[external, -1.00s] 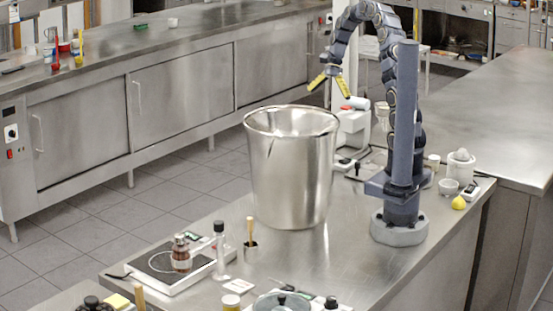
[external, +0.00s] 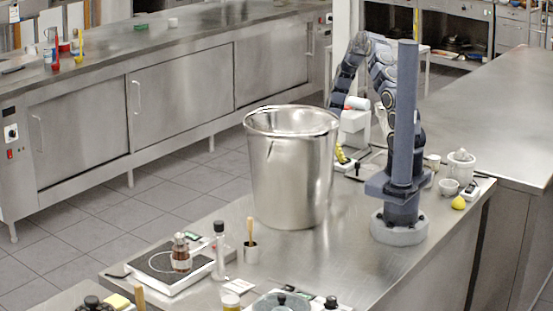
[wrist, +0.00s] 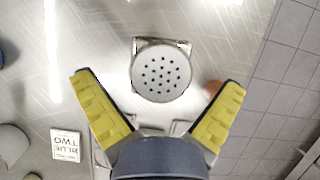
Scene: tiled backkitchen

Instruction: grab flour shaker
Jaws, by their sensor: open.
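The flour shaker (wrist: 160,72) shows in the wrist view from above, with a round, pale lid full of dark holes. It stands on the steel counter. My gripper (wrist: 160,80) is open, with one yellow finger to the left of the shaker and one to the right; neither visibly touches it. In the external view a yellow finger of my gripper (external: 342,154) shows low beside the large steel pot (external: 290,170), behind it from the camera. I cannot make out the shaker in that view; the pot seems to hide it.
A brownish round thing (wrist: 213,87) lies behind the right finger. A printed card (wrist: 66,145) lies at lower left in the wrist view. The counter edge and tiled floor (wrist: 285,85) are at its right. A white appliance (external: 355,124) stands beside my arm.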

